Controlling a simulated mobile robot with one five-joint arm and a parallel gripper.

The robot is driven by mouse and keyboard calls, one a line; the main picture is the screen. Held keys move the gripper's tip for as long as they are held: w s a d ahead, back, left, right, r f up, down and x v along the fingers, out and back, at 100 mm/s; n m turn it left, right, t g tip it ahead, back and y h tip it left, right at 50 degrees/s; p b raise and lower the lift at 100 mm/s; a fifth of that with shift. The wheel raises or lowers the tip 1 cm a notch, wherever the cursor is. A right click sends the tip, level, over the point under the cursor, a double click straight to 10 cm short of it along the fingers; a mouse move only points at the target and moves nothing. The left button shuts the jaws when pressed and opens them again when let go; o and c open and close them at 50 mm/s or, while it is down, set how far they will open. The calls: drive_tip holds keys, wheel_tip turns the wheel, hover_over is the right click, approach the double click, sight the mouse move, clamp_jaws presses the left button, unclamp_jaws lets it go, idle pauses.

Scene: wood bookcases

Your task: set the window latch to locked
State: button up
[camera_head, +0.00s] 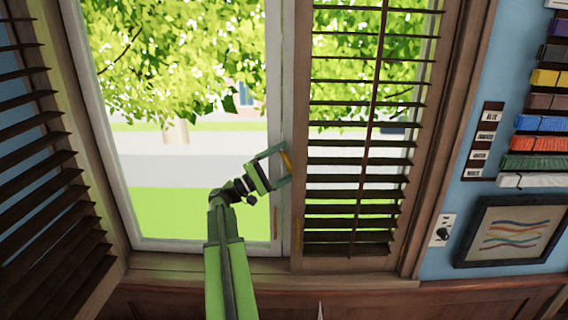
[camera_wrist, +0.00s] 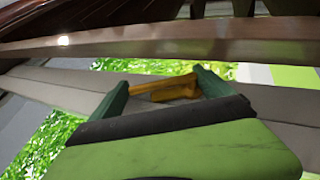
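The window latch (camera_head: 286,160) is a small orange-yellow handle on the pale window frame, beside the inner edge of the right shutter. My gripper (camera_head: 281,166) is at the latch, with its two green fingers apart, one above and one below it. In the wrist view, the latch (camera_wrist: 168,90) lies between the spread fingertips of my gripper (camera_wrist: 162,90), its bar stretching across most of the gap. The bar's left end is close to the left finger; I cannot tell whether they touch. The latch's exact lock position is not clear.
The right slatted shutter (camera_head: 360,160) stands close to my gripper's right side. Another slatted shutter (camera_head: 45,190) stands open at left. A dark-framed picture (camera_head: 515,232), a wall knob plate (camera_head: 441,231) and a rack of coloured bundles (camera_head: 540,124) are at right.

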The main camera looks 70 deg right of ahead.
drive_tip(key=shift+o, duration=0.9)
drive_tip(key=shift+s+r, duration=0.1)
drive_tip(key=shift+s, duration=0.25)
drive_tip(key=shift+w, duration=0.3)
drive_tip(key=b+v, duration=0.6)
drive_tip(key=v, duration=1.1)
drive_tip(key=shift+s+a, duration=0.15)
